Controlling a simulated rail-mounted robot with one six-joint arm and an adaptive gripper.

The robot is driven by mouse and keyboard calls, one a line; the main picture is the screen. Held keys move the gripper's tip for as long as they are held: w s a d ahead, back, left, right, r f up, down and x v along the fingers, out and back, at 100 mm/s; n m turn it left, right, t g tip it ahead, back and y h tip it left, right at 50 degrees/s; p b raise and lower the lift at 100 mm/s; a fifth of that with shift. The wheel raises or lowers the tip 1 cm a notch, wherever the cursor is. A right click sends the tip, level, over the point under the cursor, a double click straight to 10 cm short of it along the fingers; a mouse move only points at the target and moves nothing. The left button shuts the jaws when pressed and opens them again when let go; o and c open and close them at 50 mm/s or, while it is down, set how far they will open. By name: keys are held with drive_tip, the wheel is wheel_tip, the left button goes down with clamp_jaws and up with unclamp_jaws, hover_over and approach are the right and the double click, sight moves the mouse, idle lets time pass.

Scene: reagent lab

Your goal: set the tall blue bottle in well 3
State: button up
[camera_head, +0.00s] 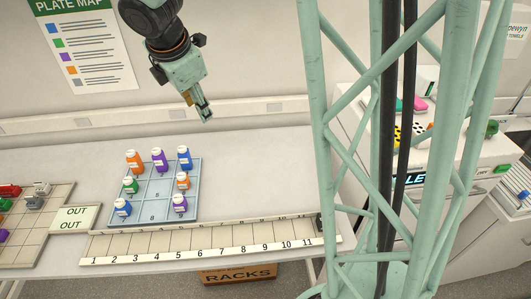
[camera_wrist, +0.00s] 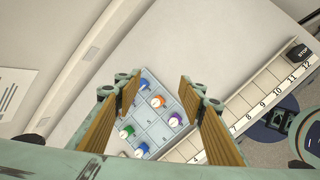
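A blue bottle (camera_head: 184,157), which looks the taller of two blue ones, stands at the back right of the pale blue rack (camera_head: 194,198). In the wrist view it (camera_wrist: 141,84) is near the rack's top corner. A shorter-looking blue bottle (camera_head: 123,207) stands at the rack's front left. Rack cells marked 5 and 8 are empty. The long pale strip (camera_head: 200,240) in front is numbered; its space 3 (camera_head: 146,247) looks empty. My gripper (camera_head: 205,115) is above and behind the rack, apart from every bottle. In the wrist view its fingers (camera_wrist: 160,88) are wide apart and empty.
Orange (camera_head: 135,161), purple (camera_head: 158,160) and green (camera_head: 131,185) bottles share the rack, with another orange and purple on its right side. An OUT sign (camera_head: 75,218) and a beige tray (camera_head: 35,235) are at left. A STOP block (camera_wrist: 299,51) ends the strip.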

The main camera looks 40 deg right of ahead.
drive_tip(key=s+d+r+m, duration=0.1)
drive_tip(key=s+r+m, duration=0.4)
drive_tip(key=s, duration=0.4)
drive_tip(key=s+r+m, duration=0.5)
drive_tip(key=s+r, duration=0.1)
drive_tip(key=s, duration=0.4)
drive_tip(key=s+a+m+y, duration=0.1)
drive_tip(key=s+m, duration=0.3)
drive_tip(key=s, duration=0.6)
drive_tip(key=s+a+r+m+y, duration=0.1)
drive_tip(key=s+a+m, duration=0.3)
drive_tip(key=s, duration=0.6)
drive_tip(key=shift+s+r+m+y, duration=0.25)
drive_tip(key=shift+m+y, duration=0.25)
drive_tip(key=shift+m, duration=0.2)
